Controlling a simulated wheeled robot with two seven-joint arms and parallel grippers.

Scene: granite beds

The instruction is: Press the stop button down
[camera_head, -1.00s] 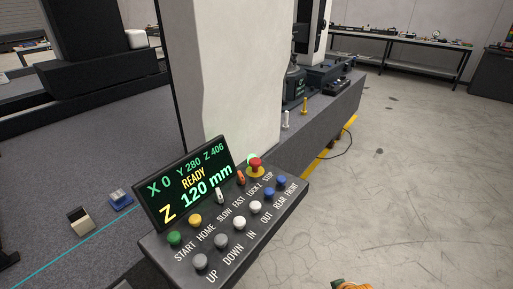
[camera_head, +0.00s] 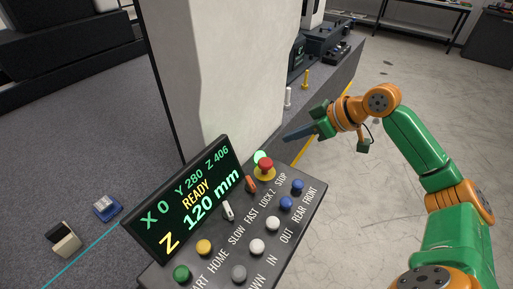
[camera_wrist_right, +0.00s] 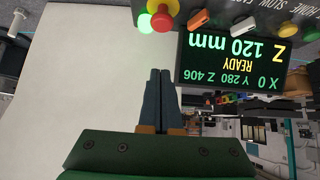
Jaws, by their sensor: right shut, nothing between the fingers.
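The button looks raised. My left gripper is not in view.
The display (camera_head: 187,203) reads READY and Z 120 mm. Coloured buttons and two toggle levers (camera_head: 228,210) crowd the panel near the stop button. A pale column (camera_head: 220,75) rises behind the panel. Open floor lies to the right.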

